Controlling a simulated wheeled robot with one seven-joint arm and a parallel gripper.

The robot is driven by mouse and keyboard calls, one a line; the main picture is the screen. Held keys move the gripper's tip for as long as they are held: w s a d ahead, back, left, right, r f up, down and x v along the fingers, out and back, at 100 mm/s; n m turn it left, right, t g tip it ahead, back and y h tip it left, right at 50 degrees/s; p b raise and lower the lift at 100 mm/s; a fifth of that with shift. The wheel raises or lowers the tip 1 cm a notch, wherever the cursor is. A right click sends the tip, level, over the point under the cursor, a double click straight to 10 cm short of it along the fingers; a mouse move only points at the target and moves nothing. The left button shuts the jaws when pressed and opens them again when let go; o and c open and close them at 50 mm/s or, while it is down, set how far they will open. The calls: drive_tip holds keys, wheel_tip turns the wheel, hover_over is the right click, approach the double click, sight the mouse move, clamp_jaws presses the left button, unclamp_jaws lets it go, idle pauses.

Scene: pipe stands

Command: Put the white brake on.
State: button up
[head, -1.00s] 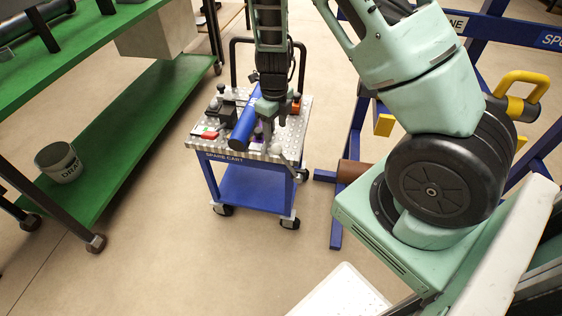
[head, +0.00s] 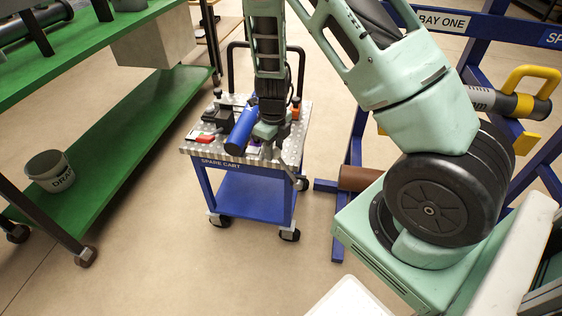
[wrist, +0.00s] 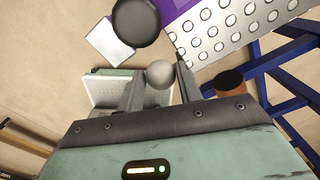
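The white brake appears to be the lever with a pale ball knob (wrist: 160,73) in the wrist view. I cannot tell how deep the knob sits between the fingers. In the head view my gripper (head: 268,138) is over the front right part of the spare cart (head: 222,163); the knob is hidden there behind my wrist and fingers.
A black round knob (wrist: 137,20) is close beyond my fingers. A blue cylinder (head: 242,130) and a red and white item (head: 204,137) lie on the cart top. A green bench (head: 125,135) with a bucket (head: 50,171) is left; a blue pipe stand (head: 355,150) is right.

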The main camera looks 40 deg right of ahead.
drive_tip(key=shift+c, duration=0.4)
drive_tip(key=shift+s+d+r, duration=0.3)
drive_tip(key=shift+s+d, duration=0.2)
drive_tip(key=shift+s, duration=0.15)
drive_tip(key=shift+s+d+r, duration=0.35)
drive_tip(key=shift+s+d, duration=0.2)
drive_tip(key=shift+s, duration=0.1)
drive_tip(key=shift+s+d+r, duration=0.3)
drive_tip(key=shift+s+d, duration=0.2)
drive_tip(key=shift+s, duration=0.15)
drive_tip(key=shift+d, duration=0.1)
drive_tip(key=o, duration=0.6)
drive_tip(key=shift+s, duration=0.1)
wheel_tip(320, 180, up, 7)
drive_tip(key=p, duration=0.7)
drive_tip(key=shift+p, duration=0.35)
